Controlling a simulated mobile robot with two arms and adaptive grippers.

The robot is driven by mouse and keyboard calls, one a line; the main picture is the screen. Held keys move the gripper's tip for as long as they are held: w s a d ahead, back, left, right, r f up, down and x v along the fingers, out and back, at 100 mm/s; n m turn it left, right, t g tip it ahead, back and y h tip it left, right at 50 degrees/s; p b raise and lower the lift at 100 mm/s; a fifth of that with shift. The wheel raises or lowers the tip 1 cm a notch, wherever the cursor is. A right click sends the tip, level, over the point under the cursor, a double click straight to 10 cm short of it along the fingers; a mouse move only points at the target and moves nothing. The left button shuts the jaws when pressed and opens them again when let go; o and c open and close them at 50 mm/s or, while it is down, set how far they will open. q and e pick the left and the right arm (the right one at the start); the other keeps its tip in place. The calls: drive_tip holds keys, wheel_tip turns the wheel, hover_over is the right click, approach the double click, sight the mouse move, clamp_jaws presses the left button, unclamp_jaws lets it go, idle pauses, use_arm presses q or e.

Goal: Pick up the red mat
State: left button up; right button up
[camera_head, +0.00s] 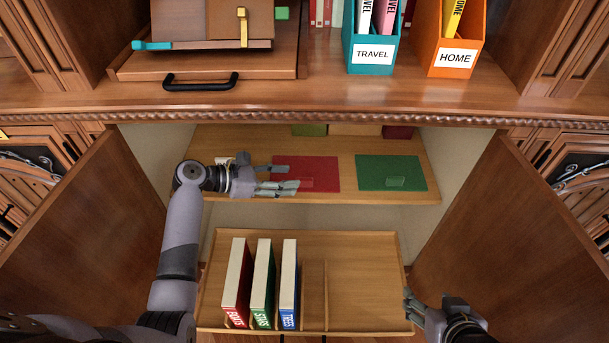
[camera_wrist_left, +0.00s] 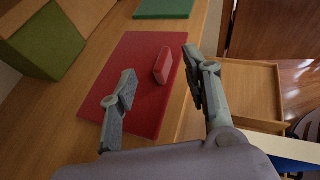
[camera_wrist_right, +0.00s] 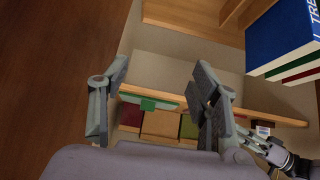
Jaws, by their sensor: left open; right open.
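The red mat (camera_head: 318,170) lies flat on the cabinet shelf. In the left wrist view the red mat (camera_wrist_left: 140,75) has a small raised red tab (camera_wrist_left: 163,65) standing on it. My left gripper (camera_head: 284,178) is open over the mat's left part; in the left wrist view its fingertips (camera_wrist_left: 160,65) are either side of the tab, which looks a little beyond them. I cannot tell whether the fingers touch the mat. My right gripper (camera_head: 418,300) is open and empty, low at the right by the pull-out tray.
A green mat (camera_head: 390,173) with a tab lies right of the red mat. Boxes (camera_wrist_left: 45,42) stand behind it. A pull-out tray (camera_head: 365,285) with several upright books (camera_head: 262,285) sits below. Open cabinet doors (camera_head: 80,215) flank the shelf.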

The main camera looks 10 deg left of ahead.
sight(306, 178)
use_arm(q)
drive_tip(key=shift+x, duration=0.75)
drive_tip(key=b+x, duration=0.2)
drive_tip(key=x, duration=0.2)
drive_tip(key=shift+d+f+b, duration=0.1)
drive_tip(key=shift+d+b, duration=0.25)
drive_tip(key=shift+b, duration=0.05)
drive_tip(key=shift+w+d, duration=0.1)
drive_tip(key=shift+d, duration=0.05)
use_arm(e)
drive_tip(key=w+a+r+t+y, duration=0.2)
drive_tip(key=w+a+r+t, duration=0.1)
drive_tip(key=w+r+t, duration=0.5)
wheel_tip(306, 178, up, 3)
drive_tip(key=shift+w+a+r, duration=0.1)
drive_tip(key=shift+w+a, duration=0.1)
drive_tip(key=shift+a, duration=0.2)
use_arm(q)
drive_tip(key=shift+c, duration=0.5)
clamp_jaws()
